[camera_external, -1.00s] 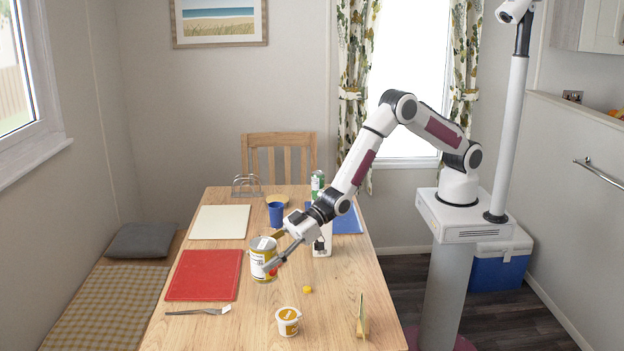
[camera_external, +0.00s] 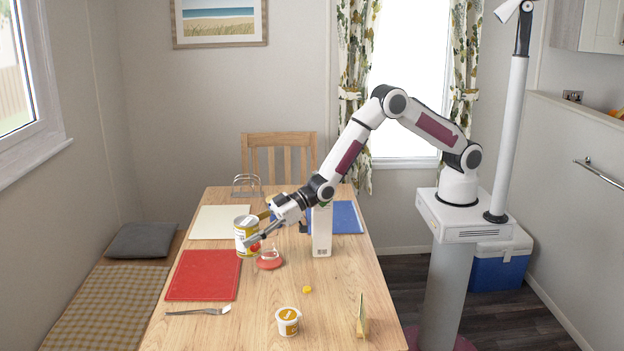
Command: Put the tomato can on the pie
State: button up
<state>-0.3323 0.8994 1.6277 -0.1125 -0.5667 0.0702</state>
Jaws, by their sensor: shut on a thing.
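The tomato can (camera_external: 245,238), with a white and yellow label and some red on it, is roughly upright at the left-middle of the table. My gripper (camera_external: 252,239) reaches it from the right and is shut on it. I cannot tell whether the can's bottom touches the table. The pie is hard to make out; a small tan, round-edged thing at the far end of the table, by the blue cup, may be it, and my gripper and wrist largely hide it.
A red glossy item (camera_external: 268,263) sits close to the can's right. A white carton (camera_external: 322,232) stands beside my wrist. A red mat (camera_external: 204,276), a cream mat (camera_external: 221,222), a fork (camera_external: 198,311), a yellow ball (camera_external: 307,289) and a tub (camera_external: 288,322) lie around.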

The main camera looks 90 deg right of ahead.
jog(key=w+d+r+m+t+h, duration=0.1)
jog(key=w+d+m+h, duration=0.1)
jog(key=d, duration=1.4)
jog(key=w+d+r+m+h, duration=0.2)
jog(key=d, duration=1.4)
jog(key=s+d, duration=0.5)
jog(key=d, duration=0.6)
jog(key=s+d+h, duration=0.1)
jog(key=s+d, duration=0.5)
jog(key=d, duration=0.5)
jog(key=shift+s+d+r+m, duration=0.15)
jog(key=shift+d+m, duration=0.15)
jog(key=shift+d, duration=0.05)
notch_tip(320, 180, down, 6)
jog(key=shift+f, duration=0.25)
